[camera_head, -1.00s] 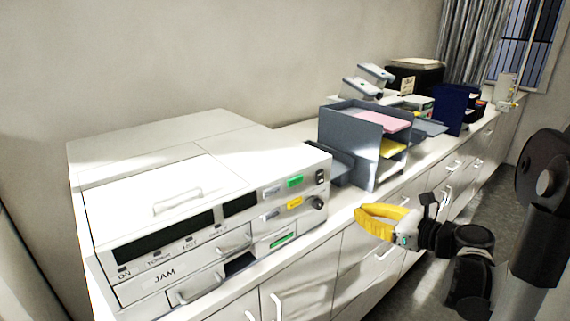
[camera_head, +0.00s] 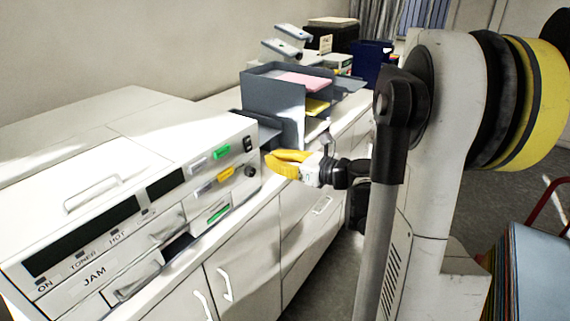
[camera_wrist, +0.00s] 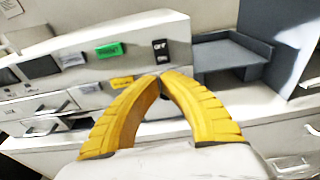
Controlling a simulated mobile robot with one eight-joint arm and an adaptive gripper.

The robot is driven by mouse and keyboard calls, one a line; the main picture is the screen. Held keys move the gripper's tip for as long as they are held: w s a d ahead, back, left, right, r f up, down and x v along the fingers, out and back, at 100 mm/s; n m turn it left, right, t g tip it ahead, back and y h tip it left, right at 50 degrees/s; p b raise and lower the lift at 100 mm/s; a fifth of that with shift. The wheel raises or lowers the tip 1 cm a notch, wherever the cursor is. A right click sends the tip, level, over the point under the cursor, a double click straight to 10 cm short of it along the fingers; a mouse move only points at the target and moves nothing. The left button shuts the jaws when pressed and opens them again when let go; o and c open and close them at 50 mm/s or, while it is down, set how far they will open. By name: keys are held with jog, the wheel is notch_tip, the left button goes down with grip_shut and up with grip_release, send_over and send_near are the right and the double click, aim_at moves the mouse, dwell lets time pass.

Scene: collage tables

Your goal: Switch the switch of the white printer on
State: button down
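The white printer (camera_head: 110,190) stands on the counter at the left in the head view. Its front panel carries green and yellow labels. The black switch (camera_head: 248,144) sits at the panel's upper right end, above a dark round knob (camera_head: 250,171). In the wrist view the switch (camera_wrist: 161,50) shows upper centre with small white lettering that seems to read "OFF". My gripper (camera_head: 268,158) has yellow fingers, with tips together and nothing visible between them. It is just right of the panel's end in the head view. In the wrist view the tips (camera_wrist: 163,76) appear just below the switch, partly hiding the knob area.
A grey tray rack (camera_head: 275,95) with pink and yellow papers stands right of the printer; it also shows in the wrist view (camera_wrist: 230,55). White cabinets (camera_head: 245,260) with handles lie below the counter. A blue-topped stack (camera_head: 545,265) is at lower right.

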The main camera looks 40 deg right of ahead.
aim_at(245, 152)
jog(key=b+x, duration=0.1)
jog(key=x, duration=0.6)
jog(key=shift+w, duration=0.15)
jog(key=shift+w+a+f+b, duration=0.2)
jog(key=shift+w+f+b, duration=0.05)
jog(key=shift+w+b, duration=0.25)
jog(key=shift+s+r, duration=0.1)
